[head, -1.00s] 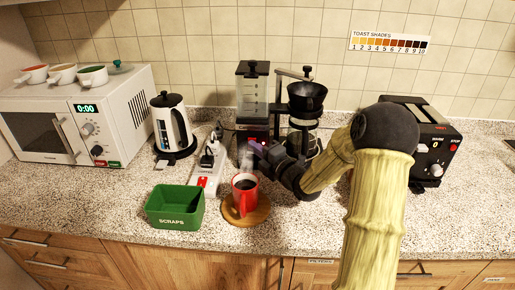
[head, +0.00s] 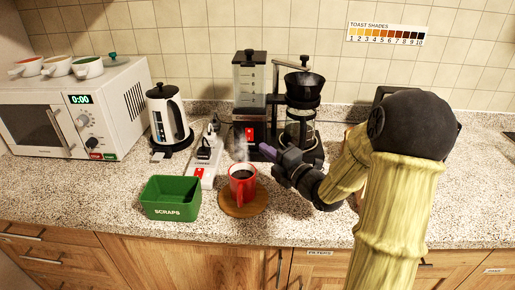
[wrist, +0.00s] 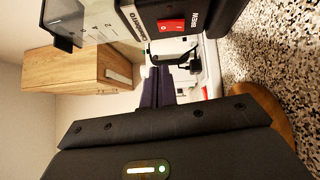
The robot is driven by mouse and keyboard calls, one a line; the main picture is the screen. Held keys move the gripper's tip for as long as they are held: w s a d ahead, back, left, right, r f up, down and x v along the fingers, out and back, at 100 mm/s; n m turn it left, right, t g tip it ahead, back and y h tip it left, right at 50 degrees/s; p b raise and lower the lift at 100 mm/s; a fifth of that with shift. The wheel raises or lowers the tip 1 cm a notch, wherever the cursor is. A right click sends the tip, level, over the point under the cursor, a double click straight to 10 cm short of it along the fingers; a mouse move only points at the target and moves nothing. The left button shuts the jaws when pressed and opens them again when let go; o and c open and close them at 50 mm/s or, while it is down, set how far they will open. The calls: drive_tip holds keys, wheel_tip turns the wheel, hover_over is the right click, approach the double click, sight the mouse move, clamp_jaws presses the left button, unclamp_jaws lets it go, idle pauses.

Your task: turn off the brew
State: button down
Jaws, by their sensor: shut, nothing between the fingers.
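The coffee maker (head: 251,82) stands at the back middle of the counter, with a clear tank, a black filter cone and a glass carafe (head: 300,128). Its red brew switch (head: 250,134) is low on the front of the tank side. The switch also shows in the wrist view (wrist: 171,24), beside the word BREW; I cannot tell its position. My gripper (head: 266,151) is shut and empty, in front of and slightly below and right of the switch, apart from it. Its dark purple fingers show in the wrist view (wrist: 158,86).
A red mug (head: 242,186) of steaming dark coffee stands on a round wooden coaster (head: 258,206) close to my gripper. A white power strip (head: 202,174), a kettle (head: 168,122) and a green scraps bin (head: 172,198) are to the left. My arm mostly hides the toaster at right.

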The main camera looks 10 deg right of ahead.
drive_tip(key=v, duration=0.4)
drive_tip(key=shift+s+d+r, duration=0.1)
drive_tip(key=shift+s+r, duration=0.05)
drive_tip(key=shift+r, duration=0.25)
